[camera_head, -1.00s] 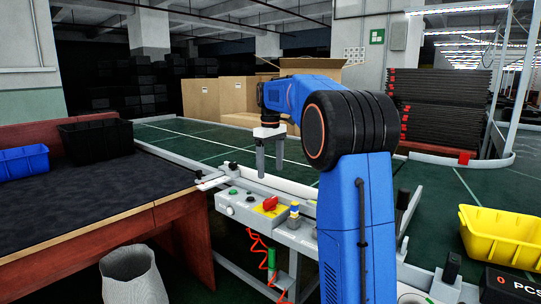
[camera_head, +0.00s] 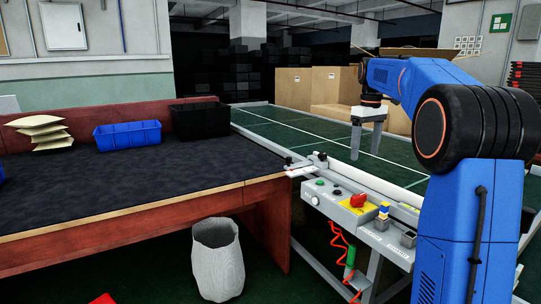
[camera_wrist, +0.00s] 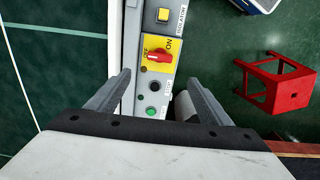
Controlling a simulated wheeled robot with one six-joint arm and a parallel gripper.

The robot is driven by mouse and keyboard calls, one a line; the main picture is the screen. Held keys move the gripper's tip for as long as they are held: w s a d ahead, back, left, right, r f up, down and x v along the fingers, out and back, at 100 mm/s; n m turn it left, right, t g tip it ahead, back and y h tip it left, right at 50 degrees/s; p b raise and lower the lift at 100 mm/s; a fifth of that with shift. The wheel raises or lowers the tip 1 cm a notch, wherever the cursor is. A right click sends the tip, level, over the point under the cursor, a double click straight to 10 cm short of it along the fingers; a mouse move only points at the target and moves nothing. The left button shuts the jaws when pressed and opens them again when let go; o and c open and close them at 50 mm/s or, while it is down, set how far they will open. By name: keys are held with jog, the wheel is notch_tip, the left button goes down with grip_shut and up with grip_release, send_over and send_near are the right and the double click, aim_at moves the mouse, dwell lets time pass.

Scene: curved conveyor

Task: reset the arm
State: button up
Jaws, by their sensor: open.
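My gripper (camera_head: 366,140) hangs from my blue arm, fingers pointing down, over the near edge of the green conveyor (camera_head: 290,133) in the head view. Its two fingers stand apart with nothing between them. In the wrist view my gripper (camera_wrist: 156,85) also shows open and empty, with a grey control panel (camera_wrist: 152,88) below it. That panel carries a red switch on a yellow plate and several buttons.
A table (camera_head: 110,190) with a dark top stands at left, holding a blue bin (camera_head: 128,135), a black bin (camera_head: 200,119) and stacked pale packets (camera_head: 42,134). A grey wastebasket (camera_head: 218,262) stands on the floor. A red stool (camera_wrist: 275,85) shows in the wrist view. Cardboard boxes (camera_head: 293,90) stand behind.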

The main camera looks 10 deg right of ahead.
jog(key=s+a+f+m+t, duration=0.1)
jog(key=s+a+f, duration=0.1)
jog(key=s+a, duration=0.7)
jog(key=s+a+f+m+t, duration=0.1)
jog(key=s+a+f+t, duration=0.2)
jog(key=s, duration=0.9)
jog(key=s+a+f+m, duration=0.1)
jog(key=s+a+f, duration=0.2)
jog(key=s+f, duration=0.5)
jog(key=s+a+f+m, duration=0.1)
jog(key=s+a+f, duration=0.2)
jog(key=s+f, duration=0.4)
jog(key=s, duration=0.4)
jog(key=shift+a+f+t, duration=0.3)
jog(key=shift+f+t, duration=0.05)
jog(key=shift+t, duration=0.05)
jog(key=shift+c, duration=0.5)
